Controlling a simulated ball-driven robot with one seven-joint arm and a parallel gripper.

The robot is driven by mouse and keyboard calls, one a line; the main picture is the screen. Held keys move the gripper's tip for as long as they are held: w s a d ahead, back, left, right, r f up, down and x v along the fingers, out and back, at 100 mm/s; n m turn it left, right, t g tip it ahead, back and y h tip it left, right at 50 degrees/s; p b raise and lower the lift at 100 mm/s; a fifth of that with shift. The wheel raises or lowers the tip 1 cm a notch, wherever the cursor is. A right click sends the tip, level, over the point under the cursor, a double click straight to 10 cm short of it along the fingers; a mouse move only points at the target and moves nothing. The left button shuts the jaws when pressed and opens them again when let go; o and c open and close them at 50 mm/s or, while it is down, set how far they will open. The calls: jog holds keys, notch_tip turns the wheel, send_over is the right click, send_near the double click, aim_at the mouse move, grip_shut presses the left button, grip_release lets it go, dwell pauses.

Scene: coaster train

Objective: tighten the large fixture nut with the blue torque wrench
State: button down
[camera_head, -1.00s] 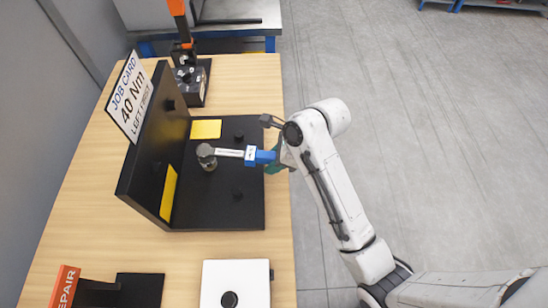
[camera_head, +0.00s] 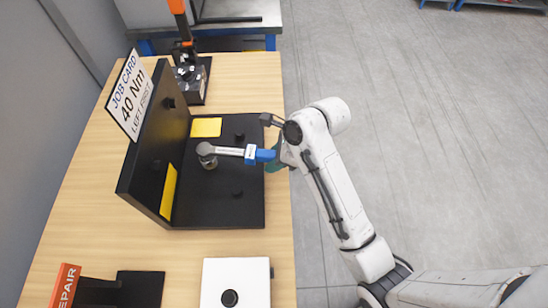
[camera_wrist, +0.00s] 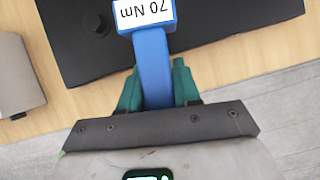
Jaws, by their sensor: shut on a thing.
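The blue torque wrench (camera_head: 251,154) lies level over the black fixture base (camera_head: 230,210), its grey head (camera_head: 205,150) to the left on or right above a fixture post. Whether a nut is under the head is hidden. My gripper (camera_head: 279,160) is shut on the wrench's blue handle at the base's right edge. In the wrist view the green fingers (camera_wrist: 157,88) close on the blue handle (camera_wrist: 153,55), and a label on it reads "70 Nm".
A job card (camera_head: 129,96) reading "40 Nm, LEFT FIRST" tops the black upright plate (camera_head: 150,150). Two yellow pads and dark knobs (camera_head: 238,193) are on the fixture. A white box (camera_head: 236,275) sits in front, a black-and-orange device (camera_head: 190,75) behind.

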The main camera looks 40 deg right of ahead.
jog(key=shift+f, duration=0.8)
dwell(1.4)
jog(key=shift+s+a+f+m+h, duration=0.1)
jog(key=shift+s+a+m+h, duration=0.4)
jog(key=shift+s+a+m, duration=0.6)
dwell(1.5)
jog(key=shift+s+a+m+t+h, duration=0.2)
jog(key=shift+s+a+m+t, duration=0.15)
jog(key=shift+a+m, duration=0.35)
jog(key=shift+s+a+m+t+h, duration=0.25)
jog(key=shift+s+a+m, duration=0.2)
jog(key=shift+a, duration=0.5)
dwell(1.5)
